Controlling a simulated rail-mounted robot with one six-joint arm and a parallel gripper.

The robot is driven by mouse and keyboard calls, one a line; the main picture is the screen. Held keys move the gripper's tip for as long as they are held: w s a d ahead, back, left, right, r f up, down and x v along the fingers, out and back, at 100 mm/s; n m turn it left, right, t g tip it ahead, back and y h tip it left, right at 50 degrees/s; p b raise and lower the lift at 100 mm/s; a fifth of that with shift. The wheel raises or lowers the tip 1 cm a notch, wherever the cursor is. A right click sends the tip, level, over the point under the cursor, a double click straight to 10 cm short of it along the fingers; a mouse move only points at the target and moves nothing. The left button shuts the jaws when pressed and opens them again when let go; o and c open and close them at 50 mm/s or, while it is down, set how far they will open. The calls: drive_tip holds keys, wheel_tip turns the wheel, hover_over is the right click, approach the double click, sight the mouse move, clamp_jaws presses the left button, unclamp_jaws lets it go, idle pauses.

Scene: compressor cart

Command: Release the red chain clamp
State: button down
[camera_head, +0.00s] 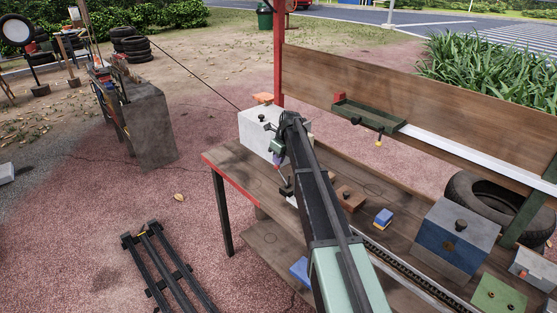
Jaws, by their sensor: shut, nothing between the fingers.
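I cannot make out the red chain clamp for certain. A small red piece (339,97) shows at the left end of the green tray on the back board, but I cannot tell whether it is a clamp. My arm reaches from the lower middle to the far left part of the bench, and its wrist bends down there. My gripper (286,192) is small and dark in the picture, low near the bench top, in front of the pale box (257,130). It is shut and empty. My arm hides part of the bench behind it.
The wooden bench (232,160) has a red front edge. Blue block (383,217), brown block (349,198) and large grey-blue box (455,240) stand to the right of my arm. The green tray (372,117) juts from the back board. Open ground lies left of the bench.

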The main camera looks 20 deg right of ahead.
drive_tip(key=shift+w, duration=0.15)
idle(0.4)
drive_tip(key=w+r+p, duration=0.3)
drive_tip(key=r+p, duration=0.6)
drive_tip(key=shift+r, duration=0.2)
